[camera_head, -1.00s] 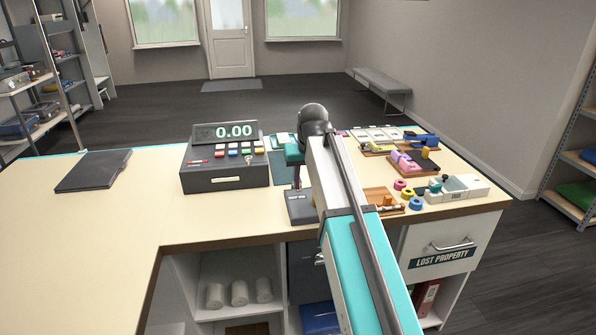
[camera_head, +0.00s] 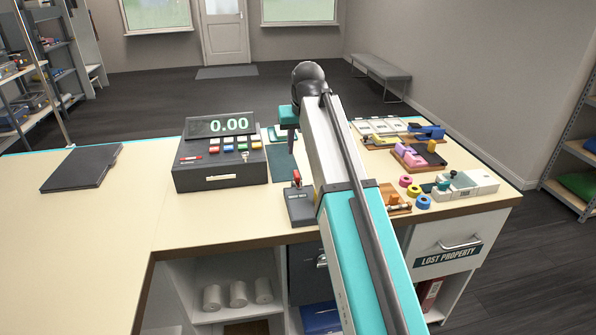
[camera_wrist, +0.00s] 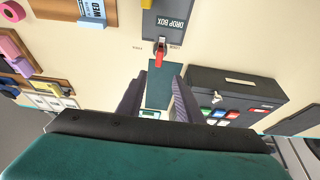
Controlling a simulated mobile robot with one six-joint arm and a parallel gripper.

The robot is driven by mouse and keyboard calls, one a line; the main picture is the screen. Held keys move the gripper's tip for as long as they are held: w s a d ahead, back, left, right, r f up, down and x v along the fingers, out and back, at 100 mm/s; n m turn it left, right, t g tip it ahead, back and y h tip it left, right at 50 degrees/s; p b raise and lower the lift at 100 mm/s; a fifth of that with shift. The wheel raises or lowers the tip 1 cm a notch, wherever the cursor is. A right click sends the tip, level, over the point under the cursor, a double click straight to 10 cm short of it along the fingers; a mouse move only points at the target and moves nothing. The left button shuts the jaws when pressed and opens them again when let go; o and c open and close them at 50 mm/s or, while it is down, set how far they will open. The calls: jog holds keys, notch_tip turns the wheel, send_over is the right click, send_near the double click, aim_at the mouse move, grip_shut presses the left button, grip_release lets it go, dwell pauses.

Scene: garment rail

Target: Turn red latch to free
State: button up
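The red latch (camera_head: 297,177) stands on the dark drop box (camera_head: 301,206) near the counter's front edge. In the wrist view the red latch (camera_wrist: 159,58) is at the upper middle, at the edge of the box labelled DROP BOX (camera_wrist: 168,22), its red handle pointing down the picture. Small labels flank it, too small to read. My gripper (camera_wrist: 158,82) is open and empty; its two dark fingers are apart, and the latch shows beyond the gap between their tips, not touched. In the head view my gripper (camera_head: 288,122) is partly hidden by my arm, above and behind the latch.
A cash register (camera_head: 220,165) stands left of the latch, with a dark mat (camera_head: 283,163) beside it. Tape rolls (camera_head: 413,190), trays (camera_head: 425,155) and a pale device (camera_head: 470,184) crowd the right. The left counter is clear except for a dark folder (camera_head: 82,168).

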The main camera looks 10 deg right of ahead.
aim_at(297, 174)
jog(key=shift+p+x, duration=1.35)
jog(key=shift+x, duration=5.6)
jog(key=shift+d, duration=0.1)
jog(key=shift+c, duration=0.5)
grip_shut()
